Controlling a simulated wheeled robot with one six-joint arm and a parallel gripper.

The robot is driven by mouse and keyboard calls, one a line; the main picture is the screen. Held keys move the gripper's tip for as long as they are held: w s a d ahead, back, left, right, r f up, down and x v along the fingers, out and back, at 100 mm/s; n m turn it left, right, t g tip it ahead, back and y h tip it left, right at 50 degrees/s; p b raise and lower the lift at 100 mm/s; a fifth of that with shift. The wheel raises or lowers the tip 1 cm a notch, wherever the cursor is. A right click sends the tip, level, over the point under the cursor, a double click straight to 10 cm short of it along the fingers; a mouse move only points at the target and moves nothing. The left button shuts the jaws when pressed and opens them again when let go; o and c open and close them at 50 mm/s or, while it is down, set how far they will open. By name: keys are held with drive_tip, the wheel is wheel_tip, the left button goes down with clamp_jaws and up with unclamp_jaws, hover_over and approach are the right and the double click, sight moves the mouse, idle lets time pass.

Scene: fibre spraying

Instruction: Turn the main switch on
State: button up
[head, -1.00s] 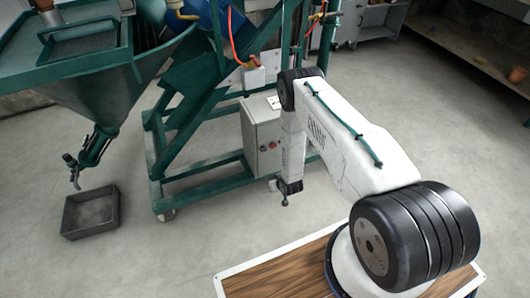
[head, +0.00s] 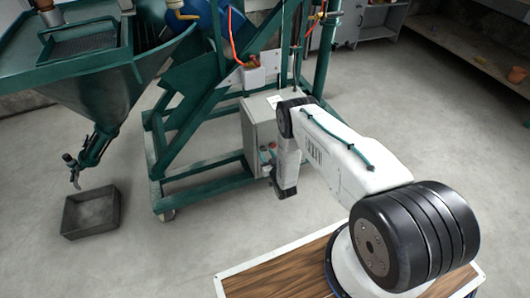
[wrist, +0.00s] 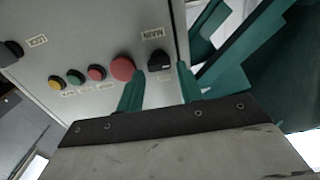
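The main switch (wrist: 160,61) is a black knob beside the "MAIN" label on the grey control box's front panel, in the wrist view. The grey control box (head: 258,120) also shows in the head view, partly hidden by my arm. My gripper (wrist: 159,70) is open, with its two teal fingers apart and pointing at the panel. In the wrist view the main switch lies between the fingertips. I cannot tell whether they touch it. The left finger is just below the large red button (wrist: 122,68).
Small red (wrist: 96,72), green (wrist: 76,77) and yellow (wrist: 55,81) buttons and another black knob (wrist: 10,52) share the panel. The green machine frame (head: 205,190) surrounds the box. A dark tray (head: 91,212) lies on the floor at left. The floor in front is clear.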

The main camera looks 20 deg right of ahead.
drive_tip(key=shift+w, duration=1.05)
drive_tip(key=c, duration=0.7)
drive_tip(key=shift+m, duration=0.3)
drive_tip(key=m, duration=0.4)
drive_tip(key=shift+d, duration=0.1)
drive_tip(key=shift+d+f+m, duration=0.1)
drive_tip(key=shift+f+m, duration=0.05)
drive_tip(key=shift+m, duration=3.15)
drive_tip(key=shift+d+f+m, duration=0.1)
drive_tip(key=shift+f+m, duration=0.05)
drive_tip(key=shift+m, duration=3.15)
